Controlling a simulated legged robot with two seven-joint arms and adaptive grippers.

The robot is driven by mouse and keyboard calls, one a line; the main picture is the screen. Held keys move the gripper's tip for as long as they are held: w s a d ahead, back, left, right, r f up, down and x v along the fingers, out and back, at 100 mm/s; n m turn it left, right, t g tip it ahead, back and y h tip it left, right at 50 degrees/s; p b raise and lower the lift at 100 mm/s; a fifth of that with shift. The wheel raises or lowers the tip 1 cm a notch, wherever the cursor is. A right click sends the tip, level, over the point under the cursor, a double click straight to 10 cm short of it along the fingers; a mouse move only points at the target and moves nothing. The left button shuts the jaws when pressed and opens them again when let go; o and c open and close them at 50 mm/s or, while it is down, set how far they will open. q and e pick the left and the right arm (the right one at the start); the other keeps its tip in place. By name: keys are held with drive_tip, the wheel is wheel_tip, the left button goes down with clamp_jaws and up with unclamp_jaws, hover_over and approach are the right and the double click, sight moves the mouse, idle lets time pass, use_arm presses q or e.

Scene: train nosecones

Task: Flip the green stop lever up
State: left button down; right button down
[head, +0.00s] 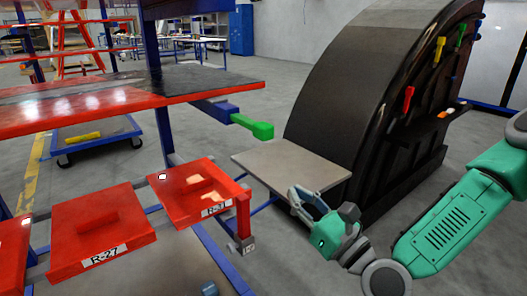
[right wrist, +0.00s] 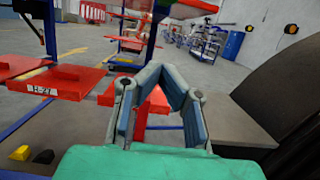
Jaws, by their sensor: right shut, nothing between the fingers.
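The green stop lever (head: 255,127) is a green end on a blue bar (head: 214,109) that sticks out from the side of the red and blue rack. It lies nearly level, tilted slightly down to the right. My right gripper (head: 300,198) is shut and empty, below and to the right of the lever, clearly apart from it. In the right wrist view its fingers (right wrist: 168,68) meet at the tips, with nothing between them. I cannot make out the lever in the right wrist view. My left gripper is not in view.
Red drawers (head: 198,192) with labels stand at the lower left, under a red shelf (head: 120,106). A flat grey-brown plate (head: 290,165) lies near my right gripper, beside a large black curved nosecone (head: 370,85). Open floor shows behind the lever.

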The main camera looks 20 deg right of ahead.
sight(250, 125)
drive_tip(key=shift+w+d, duration=0.1)
drive_tip(key=w+a+r+b, duration=0.1)
drive_tip(key=w+a+r, duration=0.2)
drive_tip(key=w+r, duration=0.3)
drive_tip(key=w, duration=0.3)
drive_tip(key=shift+a+r+b, duration=0.15)
drive_tip(key=shift+b, duration=0.25)
